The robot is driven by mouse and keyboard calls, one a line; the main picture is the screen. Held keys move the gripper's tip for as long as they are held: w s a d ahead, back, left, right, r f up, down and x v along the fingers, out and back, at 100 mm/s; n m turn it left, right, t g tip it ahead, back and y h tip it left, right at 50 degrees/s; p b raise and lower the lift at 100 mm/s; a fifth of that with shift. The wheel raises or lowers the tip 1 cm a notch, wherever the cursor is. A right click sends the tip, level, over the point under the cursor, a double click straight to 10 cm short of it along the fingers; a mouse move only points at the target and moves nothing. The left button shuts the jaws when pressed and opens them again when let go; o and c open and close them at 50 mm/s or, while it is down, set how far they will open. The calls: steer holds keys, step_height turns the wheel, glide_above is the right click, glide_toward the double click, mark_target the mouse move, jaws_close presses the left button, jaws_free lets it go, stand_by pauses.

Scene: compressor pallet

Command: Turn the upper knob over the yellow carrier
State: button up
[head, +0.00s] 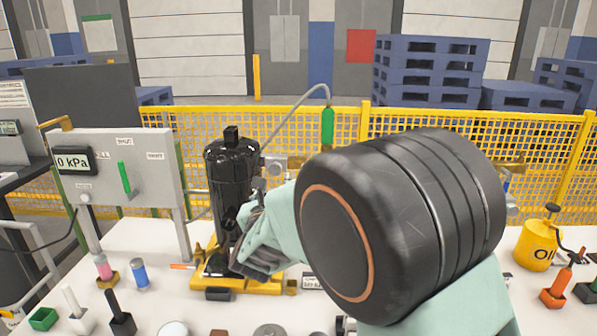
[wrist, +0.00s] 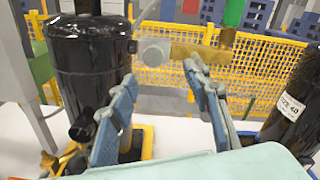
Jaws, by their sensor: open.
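The yellow carrier (head: 240,284) stands on the white table and bears a black compressor (head: 230,165). A grey round knob (wrist: 155,51) on a brass valve body (wrist: 204,53) sits beside the compressor's upper part in the wrist view. In the head view a grey fitting (head: 274,165) shows at that place. My gripper (wrist: 160,76) is open and empty, its blue-grey fingers pointing toward the knob. The knob appears beyond and above the gap between the fingertips, apart from them. In the head view my arm hides much of the valve's right side.
A control panel (head: 160,160) reading 0 kPa stands left of the compressor. A hose (head: 295,108) arches above the valve beside a green cylinder (head: 327,127). A yellow mesh fence (head: 215,120) runs behind. A black cylinder (wrist: 290,95) stands close to the right finger's side.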

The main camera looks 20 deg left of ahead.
mark_target(274, 169)
steer(key=shift+m+t, duration=0.3)
steer(key=shift+m, duration=0.3)
steer(key=x, duration=0.3)
steer(key=a+p+x, duration=0.1)
steer(key=x, duration=0.3)
steer(key=p+x, duration=0.1)
steer(key=x, duration=0.2)
steer(key=shift+w+a+f, duration=0.2)
steer(key=shift+a, duration=0.1)
steer(key=c, duration=1.2)
steer(key=shift+o, duration=0.2)
